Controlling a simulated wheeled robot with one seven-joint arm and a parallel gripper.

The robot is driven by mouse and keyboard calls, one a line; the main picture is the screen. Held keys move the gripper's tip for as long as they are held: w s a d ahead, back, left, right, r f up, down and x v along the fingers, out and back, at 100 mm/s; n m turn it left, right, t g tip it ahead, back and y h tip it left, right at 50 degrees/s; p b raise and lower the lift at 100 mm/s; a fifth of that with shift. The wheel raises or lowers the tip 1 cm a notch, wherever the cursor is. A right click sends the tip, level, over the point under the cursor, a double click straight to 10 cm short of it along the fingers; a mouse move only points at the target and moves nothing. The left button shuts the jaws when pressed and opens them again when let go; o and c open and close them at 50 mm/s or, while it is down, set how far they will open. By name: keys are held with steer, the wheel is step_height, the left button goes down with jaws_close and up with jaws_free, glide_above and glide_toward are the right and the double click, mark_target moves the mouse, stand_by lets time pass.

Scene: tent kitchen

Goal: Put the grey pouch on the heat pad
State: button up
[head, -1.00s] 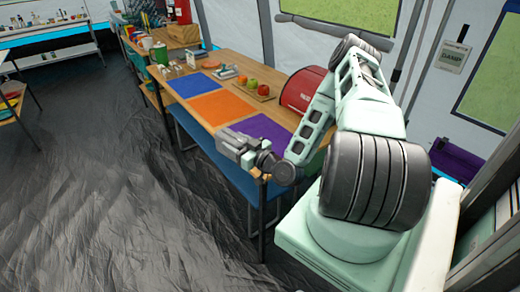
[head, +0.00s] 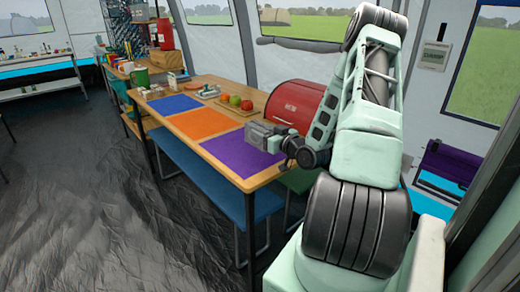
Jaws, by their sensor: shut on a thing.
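My gripper (head: 262,137) is shut on a grey thing, which I take as the grey pouch. Its outline blends with the grey fingers, so its shape is unclear. In the head view the gripper overlaps the purple mat (head: 231,152) at the near end of the wooden table; its height above the mat is hard to tell. An orange mat (head: 205,123) and a blue mat (head: 174,105) lie farther along the table. No label shows which flat piece is the heat pad.
A red bread bin (head: 293,105) stands right of the mats. A board with fruit (head: 238,104) and a small tray (head: 207,91) are behind them. A blue bench (head: 200,170) runs along the table's left side. The dark floor at left is clear.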

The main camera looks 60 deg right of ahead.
steer(key=shift+f+b, duration=0.3)
steer(key=shift+f, duration=2.3)
steer(key=shift+f, duration=0.2)
steer(key=o, duration=1)
